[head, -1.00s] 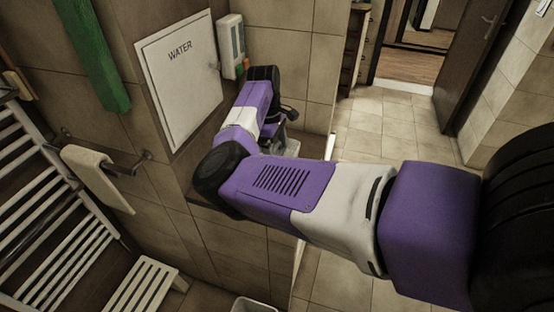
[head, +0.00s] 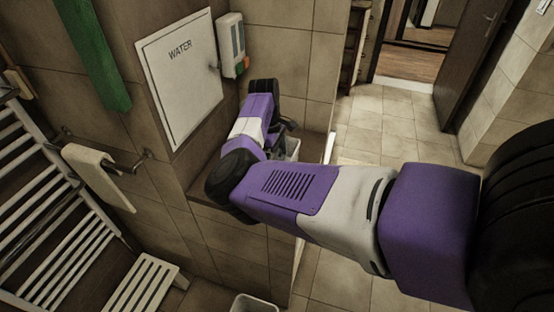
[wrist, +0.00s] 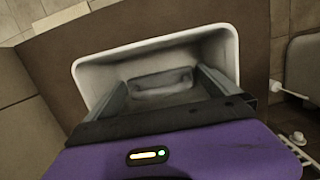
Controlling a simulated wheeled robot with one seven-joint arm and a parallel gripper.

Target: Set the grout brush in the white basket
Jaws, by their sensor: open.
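The white basket (wrist: 150,50) lies right below my gripper in the wrist view, its rim and inner walls in sight. In the head view it shows as a small pale patch (head: 293,147) on the ledge, partly behind my arm. My gripper (wrist: 165,82) is open, its two grey fingers apart and pointing into the basket's mouth. Nothing is seen clamped between them. A grey rounded shape lies low inside the basket; I cannot tell whether it is the grout brush or the basket's floor. The brush is not clearly visible elsewhere.
The basket stands on a brown ledge (wrist: 45,50) by the tiled wall. The WATER panel (head: 180,75) and a white dispenser (head: 230,45) are on the wall close to my arm. A towel rail, a slatted stool (head: 148,285) and a white bin (head: 254,304) are lower down.

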